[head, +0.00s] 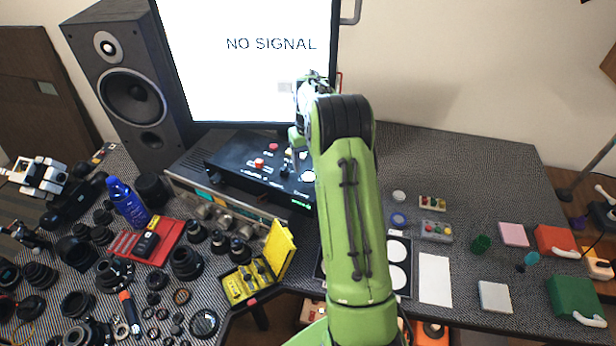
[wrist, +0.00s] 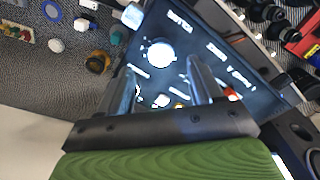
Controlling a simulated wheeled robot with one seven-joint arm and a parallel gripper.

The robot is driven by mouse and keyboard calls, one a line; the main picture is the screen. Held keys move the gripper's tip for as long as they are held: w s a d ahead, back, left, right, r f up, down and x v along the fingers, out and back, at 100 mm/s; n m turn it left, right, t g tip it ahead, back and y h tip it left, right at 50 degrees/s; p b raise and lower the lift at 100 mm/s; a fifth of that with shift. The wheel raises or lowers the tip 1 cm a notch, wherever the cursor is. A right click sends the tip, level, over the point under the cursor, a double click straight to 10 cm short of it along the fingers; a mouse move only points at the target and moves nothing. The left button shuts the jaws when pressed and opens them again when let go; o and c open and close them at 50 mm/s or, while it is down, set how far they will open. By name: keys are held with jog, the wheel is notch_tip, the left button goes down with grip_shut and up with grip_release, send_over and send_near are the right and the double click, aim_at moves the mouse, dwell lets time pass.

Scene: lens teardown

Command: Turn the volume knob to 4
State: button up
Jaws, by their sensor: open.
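In the wrist view the white knob (wrist: 158,53) shows just beyond and between the two fingertips. My gripper (head: 293,158) is over the right part of the box, open, with nothing between its fingers (wrist: 162,76). Whether a finger touches the panel is unclear, and my arm hides part of the box's right side.
The monitor (head: 250,80) stands close behind the box. A speaker (head: 125,85) is to the left. A red button (head: 259,163) and other controls lie near the fingers. Lenses and a yellow case (head: 279,252) crowd the table in front. Small coloured boxes lie at the right.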

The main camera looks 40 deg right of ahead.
aim_at(309, 178)
notch_tip(309, 178, down, 6)
jog(key=shift+f, duration=0.1)
jog(key=c, duration=1.1)
jog(key=shift+o, duration=0.2)
